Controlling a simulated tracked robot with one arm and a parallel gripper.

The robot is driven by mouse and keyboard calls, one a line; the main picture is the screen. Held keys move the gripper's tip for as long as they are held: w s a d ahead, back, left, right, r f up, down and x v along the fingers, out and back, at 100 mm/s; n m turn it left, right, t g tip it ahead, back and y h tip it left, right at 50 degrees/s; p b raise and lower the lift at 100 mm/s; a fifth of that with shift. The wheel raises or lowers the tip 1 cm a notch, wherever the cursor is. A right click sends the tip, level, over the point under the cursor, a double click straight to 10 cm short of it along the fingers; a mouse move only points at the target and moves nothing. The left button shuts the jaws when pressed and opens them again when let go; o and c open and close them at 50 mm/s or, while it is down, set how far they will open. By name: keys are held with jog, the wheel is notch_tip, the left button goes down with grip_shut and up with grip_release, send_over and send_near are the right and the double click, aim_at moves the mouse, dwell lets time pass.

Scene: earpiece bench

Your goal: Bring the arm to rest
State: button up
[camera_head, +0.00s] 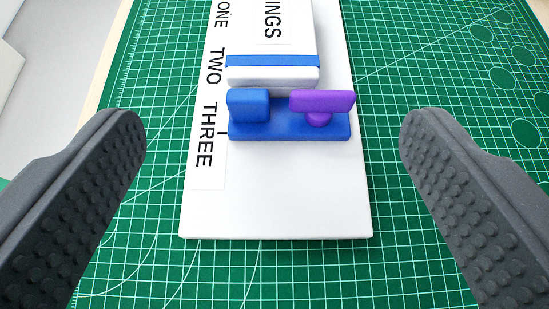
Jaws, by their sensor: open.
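My gripper (272,133) is open, with its two dark grey padded fingers wide apart at the left and right of the view. Nothing is between the pads at their own height that I can see touching them. Beyond and between the fingers lies a white board (275,205). On it sits a blue holder (270,128) with a blue block at its left and a purple piece (322,101) at its right. The fingertips appear apart from all of these.
A white box (272,75) with a blue band stands on the board behind the holder. A label strip (208,168) reads ONE, TWO, THREE. A green cutting mat (440,60) with a white grid surrounds the board and is mostly clear. Its edge shows at upper left.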

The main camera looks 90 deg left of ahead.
dwell(0.3)
jog(key=s+d+r+m+t+h+p, duration=0.1)
jog(key=s+d+r+m+t+h, duration=0.1)
jog(key=r, duration=1.1)
jog(key=s+d+r+m+t+h+p, duration=0.1)
jog(key=s+r+m+t+h, duration=0.4)
jog(key=r, duration=0.8)
jog(key=s+d+r+m+t+h+p, duration=0.1)
jog(key=r+m+t+h, duration=0.4)
jog(key=r+m, duration=0.5)
notch_tip(320, 180, up, 3)
jog(key=s+d+t, duration=0.1)
jog(key=s+t, duration=0.1)
jog(key=shift+s+d+t, duration=0.3)
jog(key=shift+s+t, duration=0.1)
jog(key=shift+f, duration=0.15)
